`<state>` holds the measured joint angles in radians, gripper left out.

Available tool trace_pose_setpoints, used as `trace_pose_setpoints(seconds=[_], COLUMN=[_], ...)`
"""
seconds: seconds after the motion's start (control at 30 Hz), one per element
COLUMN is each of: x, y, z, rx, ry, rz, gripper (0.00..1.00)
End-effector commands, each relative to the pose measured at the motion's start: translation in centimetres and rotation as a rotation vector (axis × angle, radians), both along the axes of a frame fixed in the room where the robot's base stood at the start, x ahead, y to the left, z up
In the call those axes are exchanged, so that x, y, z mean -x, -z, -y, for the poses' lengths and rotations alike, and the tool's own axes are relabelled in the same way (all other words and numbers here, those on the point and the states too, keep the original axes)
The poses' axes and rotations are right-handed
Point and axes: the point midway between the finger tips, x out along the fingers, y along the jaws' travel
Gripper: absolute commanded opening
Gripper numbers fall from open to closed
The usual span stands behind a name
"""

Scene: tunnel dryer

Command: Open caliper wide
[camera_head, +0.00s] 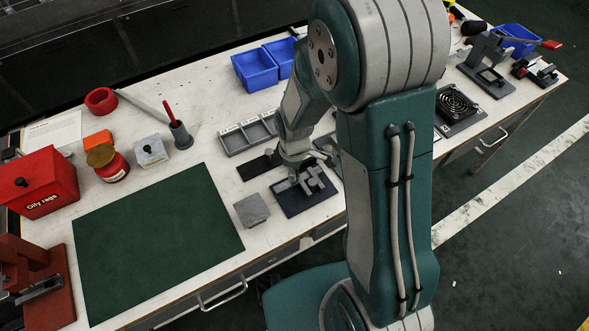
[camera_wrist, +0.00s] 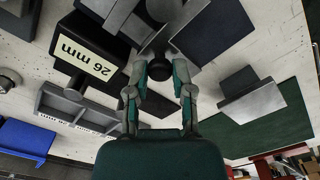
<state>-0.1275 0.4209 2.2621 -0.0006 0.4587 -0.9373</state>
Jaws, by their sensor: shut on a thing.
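The caliper (camera_head: 316,180) is a grey metal piece with jaw-like blocks, on a dark base plate (camera_head: 290,205) near the bench's front edge. My gripper (camera_head: 296,168) reaches down to it from above, partly hidden by my own arm. The exact contact is dark and hard to make out. A dark block with a "26 mm" label (camera_wrist: 84,56) stands beside the caliper. The caliper's jaw gap cannot be judged clearly.
A grey block (camera_head: 252,210) lies left of the base plate, with a green mat (camera_head: 150,240) beyond it. A grey compartment tray (camera_head: 246,134) and blue bins (camera_head: 254,70) stand behind. The green mat is clear.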

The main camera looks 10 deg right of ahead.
Motion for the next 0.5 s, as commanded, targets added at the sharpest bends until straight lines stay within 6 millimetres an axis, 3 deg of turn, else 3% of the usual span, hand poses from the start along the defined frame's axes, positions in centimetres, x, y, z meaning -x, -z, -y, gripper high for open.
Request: trace_pose_setpoints(seconds=[0.3,0.5], x=[0.9,0.9], y=[0.0,0.0], z=[-3.2,-3.2], rx=[0.0,0.0], ry=[-0.003,0.0], rz=[0.0,0.0], gripper=[0.0,0.0])
